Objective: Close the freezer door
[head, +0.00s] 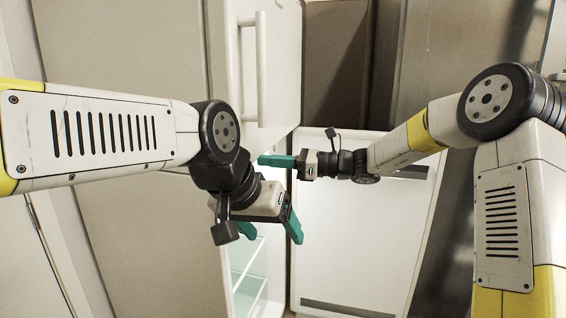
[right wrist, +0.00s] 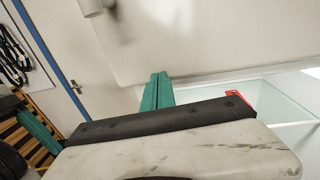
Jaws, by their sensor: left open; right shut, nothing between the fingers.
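The freezer door (head: 350,255) is the white lower panel in the head view. It stands swung open, its inner side facing me. The open lower compartment with glass shelves (head: 247,262) is left of it, partly hidden by my left gripper; a shelf also shows in the right wrist view (right wrist: 285,104). My left gripper (head: 257,224) is open and empty in front of the compartment. My right gripper (head: 266,160) is shut and empty, pointing left near the bottom of the closed upper door (head: 276,90). The right wrist view shows its fingers together (right wrist: 157,88); contact is unclear.
The upper door has a vertical white handle (head: 261,70). A tall beige panel (head: 120,50) stands at the left. A dark metallic surface (head: 450,235) lies right of the freezer door. My two arms are close together in front of the fridge.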

